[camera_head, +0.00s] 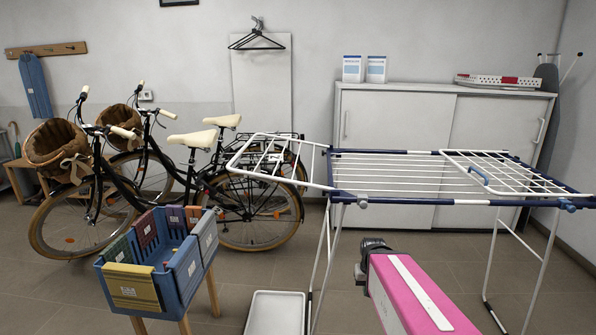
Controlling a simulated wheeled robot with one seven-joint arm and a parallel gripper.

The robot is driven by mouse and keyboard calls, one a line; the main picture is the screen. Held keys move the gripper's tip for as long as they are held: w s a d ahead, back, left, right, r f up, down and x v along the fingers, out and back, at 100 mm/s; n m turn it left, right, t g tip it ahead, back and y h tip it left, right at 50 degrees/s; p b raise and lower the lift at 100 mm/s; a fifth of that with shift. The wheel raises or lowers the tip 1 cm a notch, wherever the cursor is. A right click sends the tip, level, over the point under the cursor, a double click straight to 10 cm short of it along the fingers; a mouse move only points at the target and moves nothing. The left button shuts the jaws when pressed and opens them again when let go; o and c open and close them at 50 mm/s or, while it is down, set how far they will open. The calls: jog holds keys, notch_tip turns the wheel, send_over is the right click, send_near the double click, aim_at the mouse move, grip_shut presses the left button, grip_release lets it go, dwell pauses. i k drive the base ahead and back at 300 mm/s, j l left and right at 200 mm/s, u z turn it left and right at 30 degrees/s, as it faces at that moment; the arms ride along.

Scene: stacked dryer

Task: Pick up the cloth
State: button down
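I cannot single out the cloth with certainty. A blue fabric-like piece (34,86) hangs from the wooden peg rail at the far left. A small blue item (478,174) sits on the right part of the drying rack (400,180); it is too small to identify. My pink and white arm reaches in from the lower right. Its dark end (374,247) is in front of and below the rack, apart from both blue items. The fingers cannot be made out, and nothing is visibly held.
Two bicycles (150,185) stand at the left. A blue crate (172,270) on wooden legs holds several coloured packets. A white tray (276,313) lies on the floor below the rack. A grey cabinet (400,118) stands behind the rack. Floor shows between crate and rack.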

aim_at(118, 251)
jog(key=u, duration=2.05)
jog(key=z, duration=2.75)
jog(key=u, duration=2.4)
jog(key=j+u, duration=0.25)
jog(key=k+l, duration=0.05)
jog(key=l, duration=0.05)
